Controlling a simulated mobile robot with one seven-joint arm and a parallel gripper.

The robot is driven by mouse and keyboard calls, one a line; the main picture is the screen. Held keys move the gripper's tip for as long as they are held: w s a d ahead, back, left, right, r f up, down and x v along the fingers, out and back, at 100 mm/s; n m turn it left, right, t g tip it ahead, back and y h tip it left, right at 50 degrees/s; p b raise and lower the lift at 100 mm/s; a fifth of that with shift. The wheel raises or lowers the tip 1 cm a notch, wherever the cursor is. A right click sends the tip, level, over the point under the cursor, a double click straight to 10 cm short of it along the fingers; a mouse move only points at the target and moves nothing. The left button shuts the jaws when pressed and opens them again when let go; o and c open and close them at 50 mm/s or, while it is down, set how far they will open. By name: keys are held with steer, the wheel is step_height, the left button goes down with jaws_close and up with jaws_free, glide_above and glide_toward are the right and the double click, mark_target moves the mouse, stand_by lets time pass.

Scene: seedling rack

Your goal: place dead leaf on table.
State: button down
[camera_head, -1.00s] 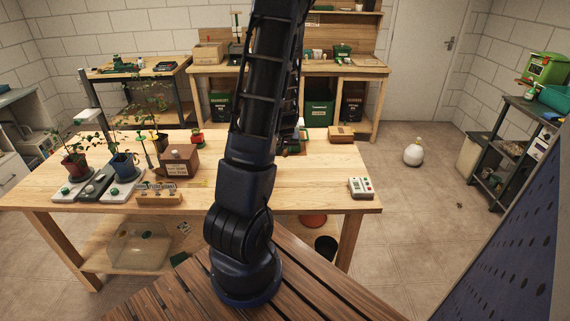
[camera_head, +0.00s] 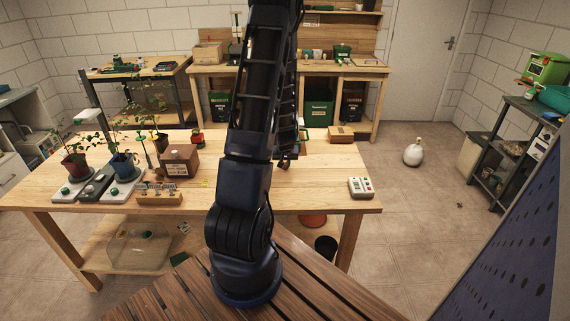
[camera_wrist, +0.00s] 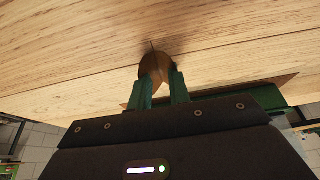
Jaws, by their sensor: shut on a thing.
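The dead leaf (camera_wrist: 152,67) is brown and curled with a thin stem, and shows in the wrist view between the green fingertips of my gripper (camera_wrist: 160,84). My gripper is shut on it. The wooden table (camera_wrist: 75,55) fills the upper part of the wrist view, very close to the leaf, with a shadow beside it. I cannot tell whether the leaf touches the wood. In the head view the table (camera_head: 325,185) is broad and pale, and my arm reaches over its middle. The leaf and fingers cannot be made out there.
Potted plants (camera_head: 77,165) stand on white and dark bases at the table's left. A brown box (camera_head: 180,160), a wooden block of small items (camera_head: 158,193) and a small red pot (camera_head: 197,137) stand near. A white device (camera_head: 361,187) sits at the right corner.

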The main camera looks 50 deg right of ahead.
steer(key=shift+f, duration=0.1)
steer(key=c, duration=1.3)
jaws_free()
steer(key=v, duration=1.2)
